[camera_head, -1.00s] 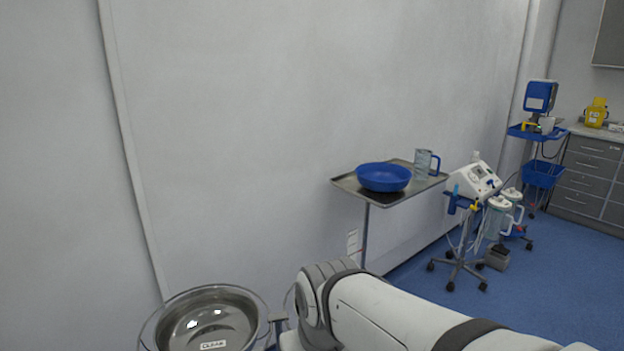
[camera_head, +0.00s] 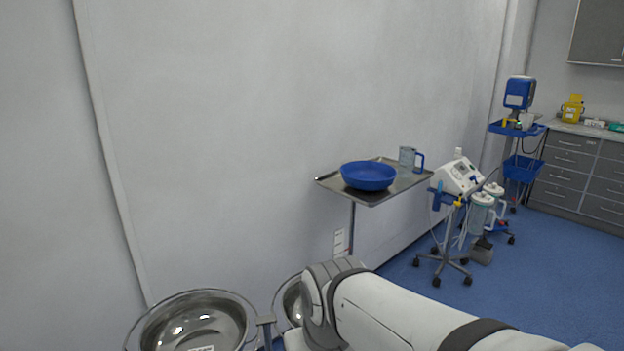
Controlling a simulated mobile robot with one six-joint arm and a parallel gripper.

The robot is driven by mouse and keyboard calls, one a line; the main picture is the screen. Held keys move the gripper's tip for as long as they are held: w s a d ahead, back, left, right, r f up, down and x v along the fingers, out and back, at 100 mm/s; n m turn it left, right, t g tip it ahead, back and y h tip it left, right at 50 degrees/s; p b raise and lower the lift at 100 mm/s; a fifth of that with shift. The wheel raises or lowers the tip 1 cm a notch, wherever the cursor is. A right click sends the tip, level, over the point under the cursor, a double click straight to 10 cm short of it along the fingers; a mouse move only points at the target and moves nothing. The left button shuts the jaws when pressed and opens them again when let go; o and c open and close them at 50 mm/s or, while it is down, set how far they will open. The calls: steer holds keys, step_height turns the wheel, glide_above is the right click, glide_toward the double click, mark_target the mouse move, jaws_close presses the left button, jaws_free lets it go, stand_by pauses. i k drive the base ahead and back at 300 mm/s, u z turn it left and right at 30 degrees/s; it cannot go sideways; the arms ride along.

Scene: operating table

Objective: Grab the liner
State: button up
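I cannot tell for sure which thing is the liner. A clear jug-like container with a blue handle (camera_head: 408,158) stands upright on the metal tray stand (camera_head: 388,196), behind and right of a blue basin (camera_head: 368,175). Clear canisters with white lids (camera_head: 481,212) hang on the wheeled suction unit (camera_head: 458,178) further right. My white arm crosses the bottom of the picture. My gripper is out of view, so its state and its place relative to these things do not show.
A steel bowl (camera_head: 198,322) in a stand is at the lower left, with a second bowl (camera_head: 291,299) partly behind my arm. A blue cart (camera_head: 517,129) and grey drawers (camera_head: 572,160) stand at the far right. Blue floor (camera_head: 545,270) is open at right.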

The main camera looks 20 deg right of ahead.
mark_target(364, 174)
steer(key=z, duration=2.55)
steer(key=i, duration=2.65)
steer(key=u, duration=0.75)
steer(key=k, duration=0.1)
steer(key=u, duration=2.5)
steer(key=i, duration=0.3)
steer(key=z, duration=0.05)
